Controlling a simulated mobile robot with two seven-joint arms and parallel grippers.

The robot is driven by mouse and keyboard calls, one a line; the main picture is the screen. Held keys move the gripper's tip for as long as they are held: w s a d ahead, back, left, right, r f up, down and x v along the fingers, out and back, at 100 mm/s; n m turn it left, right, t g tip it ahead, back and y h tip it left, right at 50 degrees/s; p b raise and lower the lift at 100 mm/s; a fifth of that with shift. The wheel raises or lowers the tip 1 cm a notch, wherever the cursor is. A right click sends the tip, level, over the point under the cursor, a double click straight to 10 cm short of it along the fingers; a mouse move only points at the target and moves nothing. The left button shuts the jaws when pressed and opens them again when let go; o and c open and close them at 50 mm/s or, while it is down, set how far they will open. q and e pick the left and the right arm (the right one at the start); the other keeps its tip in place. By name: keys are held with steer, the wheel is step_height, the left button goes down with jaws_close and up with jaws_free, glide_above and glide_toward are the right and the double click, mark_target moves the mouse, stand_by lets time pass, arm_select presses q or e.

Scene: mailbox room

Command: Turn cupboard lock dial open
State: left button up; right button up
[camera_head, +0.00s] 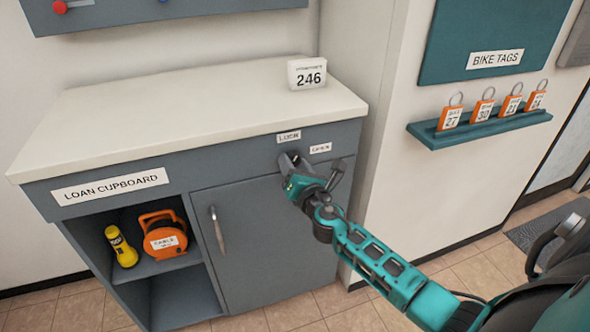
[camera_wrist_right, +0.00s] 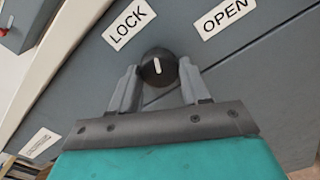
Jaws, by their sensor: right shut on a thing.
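The loan cupboard (camera_head: 262,225) stands on the left with its grey door shut. Its lock dial (camera_wrist_right: 158,67) is a round black knob with a white pointer mark, below the LOCK label (camera_wrist_right: 129,24) and the OPEN label (camera_wrist_right: 225,17). In the wrist view the white mark points nearer to LOCK than to OPEN. My right gripper (camera_wrist_right: 157,82) has its two fingers on either side of the dial, shut on it. In the head view the right gripper (camera_head: 290,162) hides the dial. My left gripper is not in view.
The cupboard door has a grey handle (camera_head: 217,229). A yellow torch (camera_head: 121,246) and an orange cable reel (camera_head: 163,236) sit on the open shelf. A 246 sign (camera_head: 306,74) stands on the countertop. A teal shelf with bike tags (camera_head: 480,129) is at right.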

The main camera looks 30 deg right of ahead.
steer(key=shift+f+m+b, duration=0.1)
steer(key=shift+m+b, duration=0.2)
steer(key=shift+m, duration=0.6)
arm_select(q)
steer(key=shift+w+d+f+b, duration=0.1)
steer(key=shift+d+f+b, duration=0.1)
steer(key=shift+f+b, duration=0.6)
arm_select(e)
steer(key=shift+r+m, duration=0.2)
steer(key=shift+m, duration=5)
steer(key=o, duration=1)
steer(key=shift+o, duration=0.2)
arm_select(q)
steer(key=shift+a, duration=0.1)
